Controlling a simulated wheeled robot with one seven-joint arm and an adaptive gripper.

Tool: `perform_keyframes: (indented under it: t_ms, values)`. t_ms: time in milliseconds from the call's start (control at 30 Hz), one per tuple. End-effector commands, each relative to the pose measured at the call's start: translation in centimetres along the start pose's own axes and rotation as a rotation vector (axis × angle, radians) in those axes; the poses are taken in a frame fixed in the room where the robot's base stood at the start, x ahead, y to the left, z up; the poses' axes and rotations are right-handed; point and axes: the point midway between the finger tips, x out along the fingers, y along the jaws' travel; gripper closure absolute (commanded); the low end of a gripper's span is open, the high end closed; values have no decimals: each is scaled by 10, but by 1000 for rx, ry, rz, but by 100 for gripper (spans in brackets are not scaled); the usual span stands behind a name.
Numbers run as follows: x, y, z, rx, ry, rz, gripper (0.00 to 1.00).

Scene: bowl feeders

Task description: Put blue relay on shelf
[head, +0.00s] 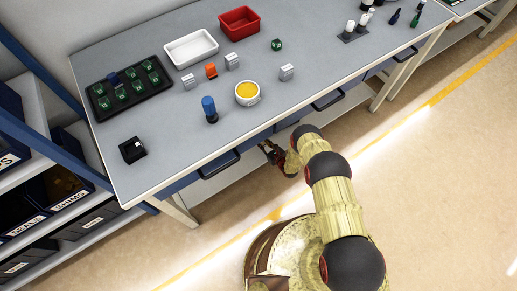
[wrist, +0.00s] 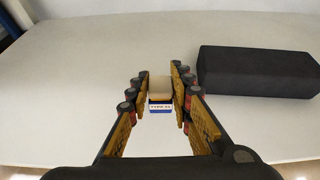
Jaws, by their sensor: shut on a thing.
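My gripper (wrist: 159,78) is shut on a small block, which I take to be the blue relay (wrist: 160,88). It shows a beige upper face, a white label and a dark blue edge, with a finger on each side. Behind it in the wrist view lies a pale, flat shelf surface (wrist: 75,75); I cannot tell whether the block touches it. In the head view my gripper (head: 270,153) is low at the front edge of the workbench, by the lower shelf (head: 222,182). The block cannot be made out there.
A long black box (wrist: 257,71) lies on the pale surface, right of my gripper. The surface to the left is clear. The workbench (head: 165,150) above carries a black tray (head: 103,113), a white bin (head: 190,48), a red bin (head: 239,21) and a yellow-filled cup (head: 247,93).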

Motion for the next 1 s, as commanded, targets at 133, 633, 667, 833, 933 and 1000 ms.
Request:
perform_keyframes:
  t_ms: [133, 633, 667, 833, 933, 1000]
  values:
    - [12, 11, -11, -1, -3, 1, 100]
    - [33, 20, -49, -1, -3, -1, 100]
    - [33, 20, -48, -1, -3, -1, 100]
    - [33, 20, -47, -1, -3, -1, 100]
    - [33, 20, -49, -1, -2, -1, 100]
    - [34, 20, -50, -1, -2, -1, 78]
